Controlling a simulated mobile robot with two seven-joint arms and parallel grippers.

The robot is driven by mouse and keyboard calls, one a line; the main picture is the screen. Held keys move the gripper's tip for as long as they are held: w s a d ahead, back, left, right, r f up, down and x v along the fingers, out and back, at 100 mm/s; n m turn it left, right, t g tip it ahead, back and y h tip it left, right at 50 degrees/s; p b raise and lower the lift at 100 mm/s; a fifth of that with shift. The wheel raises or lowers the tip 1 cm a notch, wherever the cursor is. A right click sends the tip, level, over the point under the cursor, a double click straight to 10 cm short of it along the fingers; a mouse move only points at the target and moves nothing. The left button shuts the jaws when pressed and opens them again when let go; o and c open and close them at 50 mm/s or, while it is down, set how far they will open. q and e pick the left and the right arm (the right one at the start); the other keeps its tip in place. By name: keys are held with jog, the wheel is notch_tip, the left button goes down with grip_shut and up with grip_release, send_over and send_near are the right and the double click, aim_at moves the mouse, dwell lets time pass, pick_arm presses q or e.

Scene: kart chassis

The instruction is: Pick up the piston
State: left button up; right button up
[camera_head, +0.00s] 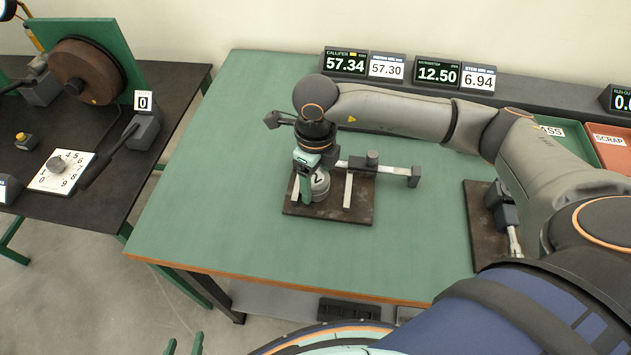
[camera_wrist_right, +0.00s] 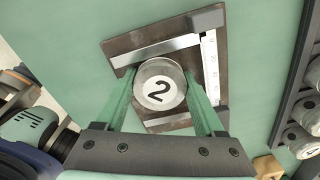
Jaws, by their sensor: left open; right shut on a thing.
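The piston, a round metal cylinder marked "2" (camera_wrist_right: 160,87), sits on the dark plate of the calliper fixture (camera_head: 360,213). It also shows in the head view (camera_head: 320,184), partly hidden by my gripper. My right gripper (camera_head: 312,187) reaches down over it. Its green fingers (camera_wrist_right: 163,105) are shut on the piston's two sides. The calliper's jaws stand beside the piston; I cannot tell whether they touch it. Only the green fingertips of my left gripper (camera_head: 185,344) show at the bottom edge of the head view, open and apart, over the floor.
Calliper and micrometer displays (camera_head: 346,63) stand along the back. A second dark fixture (camera_head: 481,221) lies to the right, near a red scrap tray (camera_head: 612,151). A black table (camera_head: 105,179) with a wheel and dial stands at left. The green bench's left side is clear.

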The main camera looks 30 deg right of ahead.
aim_at(315, 179)
grip_shut()
jog(key=shift+w+r, duration=0.1)
jog(key=shift+r, duration=0.45)
jog(key=shift+s+r+b, duration=0.2)
jog(key=shift+r+b, duration=0.25)
jog(key=shift+r, duration=0.8)
jog(key=s+a+r, duration=0.3)
jog(key=s+r, duration=0.6)
jog(key=s, duration=0.4)
jog(key=shift+a+r+b, duration=0.2)
jog(key=shift+a+b, duration=0.1)
jog(key=shift+a, duration=0.1)
jog(key=shift+d, duration=0.1)
